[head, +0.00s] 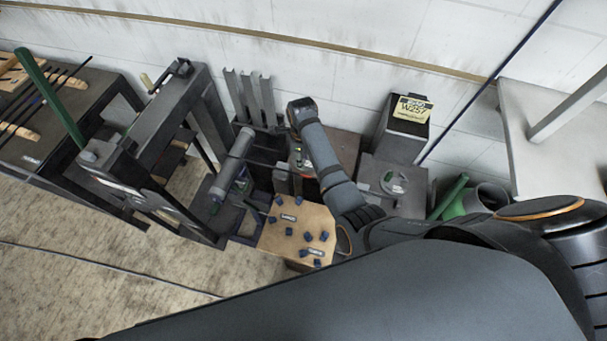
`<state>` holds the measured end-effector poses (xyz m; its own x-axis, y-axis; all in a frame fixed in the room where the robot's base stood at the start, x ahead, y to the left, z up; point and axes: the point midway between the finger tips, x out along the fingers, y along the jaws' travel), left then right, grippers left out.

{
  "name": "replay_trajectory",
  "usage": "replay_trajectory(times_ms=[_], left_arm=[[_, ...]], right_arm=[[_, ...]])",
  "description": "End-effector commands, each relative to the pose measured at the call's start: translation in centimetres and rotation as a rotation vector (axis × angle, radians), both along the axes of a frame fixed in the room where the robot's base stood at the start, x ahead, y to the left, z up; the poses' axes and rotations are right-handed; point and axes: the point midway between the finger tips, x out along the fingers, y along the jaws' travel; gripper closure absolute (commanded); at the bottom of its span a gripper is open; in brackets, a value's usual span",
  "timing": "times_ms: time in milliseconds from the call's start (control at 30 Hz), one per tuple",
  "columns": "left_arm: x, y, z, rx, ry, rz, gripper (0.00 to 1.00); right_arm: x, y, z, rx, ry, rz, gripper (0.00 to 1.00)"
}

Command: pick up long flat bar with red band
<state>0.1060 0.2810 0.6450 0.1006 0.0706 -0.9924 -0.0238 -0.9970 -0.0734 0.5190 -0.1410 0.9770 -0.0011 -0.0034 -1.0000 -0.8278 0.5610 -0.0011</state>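I cannot make out a long flat bar with a red band for certain. A thin dark bar (268,163) runs beside my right forearm, with a small reddish spot near its right end; whether this is a band is too small to tell. My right arm comes in from the right and bends up to its wrist, above a dark block in the middle. The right gripper's fingers are small and mostly hidden around the wrist (301,112), so their opening does not show. My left gripper is not in view.
A table with rods (90,115) is far left. A box with a yellow label (405,125) stands right.

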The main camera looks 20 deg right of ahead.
Motion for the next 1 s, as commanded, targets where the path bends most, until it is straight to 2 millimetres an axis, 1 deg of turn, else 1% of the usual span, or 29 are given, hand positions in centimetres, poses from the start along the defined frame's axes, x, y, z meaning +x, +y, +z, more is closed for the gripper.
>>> replay_trajectory(times_ms=[33,133,200,367,467,533,600,700,767,967,1000], left_arm=[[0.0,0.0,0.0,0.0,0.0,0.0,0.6],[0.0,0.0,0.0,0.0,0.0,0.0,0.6],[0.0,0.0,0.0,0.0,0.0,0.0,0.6],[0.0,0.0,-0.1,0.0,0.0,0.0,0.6],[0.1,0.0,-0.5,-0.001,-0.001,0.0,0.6],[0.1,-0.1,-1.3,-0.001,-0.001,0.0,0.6],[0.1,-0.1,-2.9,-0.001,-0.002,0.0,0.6],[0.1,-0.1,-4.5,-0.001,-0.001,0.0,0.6],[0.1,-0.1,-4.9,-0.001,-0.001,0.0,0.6],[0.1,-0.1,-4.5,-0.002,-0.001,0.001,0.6],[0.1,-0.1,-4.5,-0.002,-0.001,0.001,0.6]], right_arm=[[-0.1,-0.1,-1.0,-0.001,0.003,0.001,0.69],[0.0,-0.1,-2.4,-0.002,0.001,0.001,0.69],[0.0,-0.1,-2.9,-0.001,0.001,0.001,0.69],[0.0,0.0,-3.3,0.0,-0.001,0.001,0.69],[-0.2,0.0,-4.2,0.0,0.0,0.001,0.69],[-0.4,0.1,-5.6,0.001,0.001,0.001,0.69],[-0.5,0.2,-7.1,0.001,0.001,0.001,0.69],[-0.5,0.2,-8.5,0.0,-0.001,0.001,0.69],[-0.5,0.1,-8.8,0.0,-0.001,0.001,0.69],[-0.5,0.1,-8.3,0.0,-0.001,0.001,0.69],[-0.5,0.1,-8.3,0.0,-0.001,0.001,0.72]])
